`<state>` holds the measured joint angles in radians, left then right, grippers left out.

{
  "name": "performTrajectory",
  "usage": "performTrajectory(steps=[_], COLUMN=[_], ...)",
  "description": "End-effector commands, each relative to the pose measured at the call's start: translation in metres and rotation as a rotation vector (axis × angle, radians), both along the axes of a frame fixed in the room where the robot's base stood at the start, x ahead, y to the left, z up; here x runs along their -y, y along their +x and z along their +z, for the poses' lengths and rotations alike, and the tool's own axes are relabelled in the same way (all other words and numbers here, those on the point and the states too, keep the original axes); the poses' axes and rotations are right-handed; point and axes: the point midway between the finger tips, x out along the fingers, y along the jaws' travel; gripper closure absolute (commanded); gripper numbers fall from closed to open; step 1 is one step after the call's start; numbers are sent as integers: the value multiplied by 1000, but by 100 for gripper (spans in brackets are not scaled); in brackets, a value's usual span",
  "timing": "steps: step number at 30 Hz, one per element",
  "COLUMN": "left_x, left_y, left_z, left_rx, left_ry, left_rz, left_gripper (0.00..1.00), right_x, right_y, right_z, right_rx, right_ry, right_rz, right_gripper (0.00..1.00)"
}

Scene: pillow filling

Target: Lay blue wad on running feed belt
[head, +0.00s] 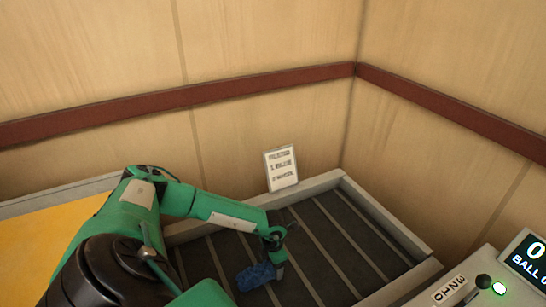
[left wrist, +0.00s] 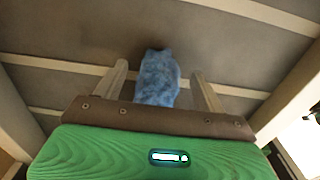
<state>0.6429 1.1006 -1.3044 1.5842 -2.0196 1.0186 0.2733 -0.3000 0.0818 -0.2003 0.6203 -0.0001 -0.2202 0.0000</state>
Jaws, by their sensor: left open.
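The blue wad (head: 257,276) is a crumpled lump at the dark feed belt (head: 350,226), which has pale cross slats. In the left wrist view the wad (left wrist: 158,78) shows between my two finger tips, with a gap on each side. My left gripper (head: 275,254) is over the belt, open, with the wad just at its tips. I cannot tell for sure whether the wad rests fully on the belt. My right gripper is not in view.
A pale frame (head: 385,217) edges the belt, and a small printed sign (head: 281,167) stands at its back. A yellow surface (head: 45,245) lies left. Wooden walls close the back.

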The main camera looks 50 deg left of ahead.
Motion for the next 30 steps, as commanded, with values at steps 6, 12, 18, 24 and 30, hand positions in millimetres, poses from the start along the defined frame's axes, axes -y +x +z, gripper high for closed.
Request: performTrajectory(steps=[6,12,18,24,30], left_x=[-1,0,0,0,0], left_y=[1,1,1,0,1], left_z=[48,90,113,119,118], left_rx=[6,4,3,2,2], left_ry=[-1,1,0,-1,-1], left_rz=[0,-2,0,0,0], left_gripper=[28,28,28,28,28], right_x=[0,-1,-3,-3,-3], right_y=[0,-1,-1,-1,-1], right_z=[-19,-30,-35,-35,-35], right_rx=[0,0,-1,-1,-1], right_ry=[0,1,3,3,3], right_rz=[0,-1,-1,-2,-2], right_gripper=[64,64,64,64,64])
